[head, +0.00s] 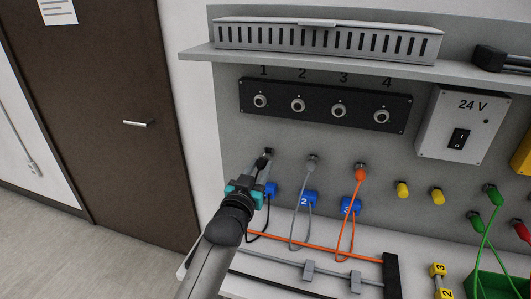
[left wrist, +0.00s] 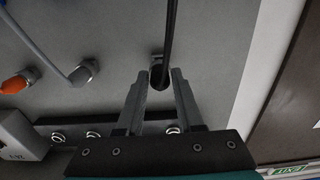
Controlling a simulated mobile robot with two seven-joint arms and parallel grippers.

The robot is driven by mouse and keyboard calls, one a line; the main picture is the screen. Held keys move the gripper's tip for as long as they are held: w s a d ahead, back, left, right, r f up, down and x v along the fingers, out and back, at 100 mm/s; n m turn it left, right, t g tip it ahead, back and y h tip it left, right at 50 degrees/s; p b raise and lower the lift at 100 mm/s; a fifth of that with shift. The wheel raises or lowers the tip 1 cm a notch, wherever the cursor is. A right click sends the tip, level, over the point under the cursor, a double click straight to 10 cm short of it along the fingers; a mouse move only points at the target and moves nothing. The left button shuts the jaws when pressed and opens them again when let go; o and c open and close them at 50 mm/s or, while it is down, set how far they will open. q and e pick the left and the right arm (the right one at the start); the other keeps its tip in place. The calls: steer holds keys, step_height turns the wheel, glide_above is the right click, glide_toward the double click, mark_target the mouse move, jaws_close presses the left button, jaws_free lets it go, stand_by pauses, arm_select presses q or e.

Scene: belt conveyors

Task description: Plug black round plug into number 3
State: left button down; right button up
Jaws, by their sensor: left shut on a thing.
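The black round plug (head: 268,152) is at the lower row on the grey wall panel, at the left end. My left gripper (head: 263,163) is shut on it. In the left wrist view the two fingers (left wrist: 159,82) stand on either side of the black plug (left wrist: 158,72), and its black cable runs out past the top edge. The fingers partly hide the plug. Socket number 3 (head: 339,110) is on the black panel (head: 320,123) above, third from the left, with nothing in it. My right gripper is out of view.
A grey plug (head: 312,162) and an orange plug (head: 361,173) sit in the same row, with cables hanging down. Blue numbered tags (head: 309,199) hang below. A slotted grey duct (head: 325,41) rests on a shelf above. A 24 V box (head: 461,123) is at the right.

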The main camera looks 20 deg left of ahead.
arm_select(q)
steer(key=shift+s+p, duration=0.8)
steer(key=shift+s, duration=0.5)
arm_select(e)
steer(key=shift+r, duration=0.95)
